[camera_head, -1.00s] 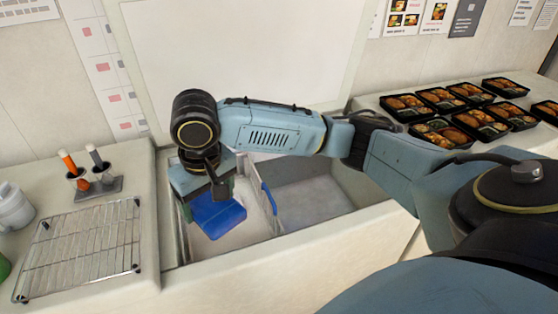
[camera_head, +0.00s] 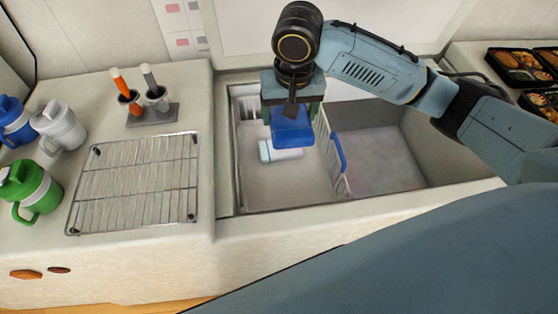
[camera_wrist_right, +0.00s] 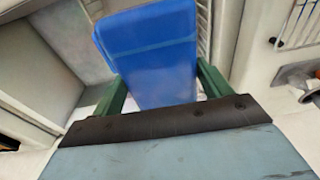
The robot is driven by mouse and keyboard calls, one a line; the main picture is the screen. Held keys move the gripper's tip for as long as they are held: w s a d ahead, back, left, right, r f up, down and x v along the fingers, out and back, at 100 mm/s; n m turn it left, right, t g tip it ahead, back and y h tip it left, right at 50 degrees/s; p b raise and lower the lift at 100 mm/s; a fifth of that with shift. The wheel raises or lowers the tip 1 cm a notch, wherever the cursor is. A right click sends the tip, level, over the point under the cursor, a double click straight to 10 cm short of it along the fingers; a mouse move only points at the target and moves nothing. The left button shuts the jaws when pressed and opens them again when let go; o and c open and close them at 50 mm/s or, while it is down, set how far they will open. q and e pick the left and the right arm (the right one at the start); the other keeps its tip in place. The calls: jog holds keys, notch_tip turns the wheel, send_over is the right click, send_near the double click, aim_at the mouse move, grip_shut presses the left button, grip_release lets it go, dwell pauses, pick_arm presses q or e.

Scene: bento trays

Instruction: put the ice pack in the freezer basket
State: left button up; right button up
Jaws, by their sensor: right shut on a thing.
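The ice pack is a flat blue block (camera_head: 292,128), held below my right gripper (camera_head: 293,108) over the left part of the open freezer well. In the right wrist view the blue pack (camera_wrist_right: 150,55) sits between the two green fingers of the right gripper (camera_wrist_right: 161,88), which is shut on it. The freezer basket shows as a white wire side (camera_head: 325,145) with a blue handle, just right of the pack. The rest of the basket is hard to make out. My left gripper is not in view.
A white and pale-blue item (camera_head: 278,152) lies low in the well, beneath the pack. The well's right part (camera_head: 380,150) is empty. A wire rack (camera_head: 135,185), a two-cup holder (camera_head: 152,115) and several jugs (camera_head: 60,128) stand left. Bento trays (camera_head: 525,68) sit right.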

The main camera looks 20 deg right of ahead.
notch_tip(320, 180, down, 6)
jog(key=r+m+b, duration=0.1)
jog(key=m+b, duration=0.1)
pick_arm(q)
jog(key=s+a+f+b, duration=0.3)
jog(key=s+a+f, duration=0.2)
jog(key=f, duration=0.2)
pick_arm(e)
jog(key=m+h+b, duration=0.1)
jog(key=m+b, duration=0.2)
jog(key=m, duration=0.4)
send_over(290, 198)
notch_tip(290, 198, down, 19)
jog(key=shift+g, duration=0.3)
notch_tip(290, 198, down, 6)
jog(key=shift+a+r+b, duration=0.15)
jog(key=shift+r+b, duration=0.05)
jog(key=shift+b, duration=0.85)
jog(key=shift+f+b, duration=0.65)
jog(key=shift+f, duration=1.5)
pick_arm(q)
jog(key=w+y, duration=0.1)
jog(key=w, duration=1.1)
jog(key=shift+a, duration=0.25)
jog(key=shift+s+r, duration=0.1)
pick_arm(e)
jog(key=shift+f, duration=0.1)
jog(key=o, duration=1.3)
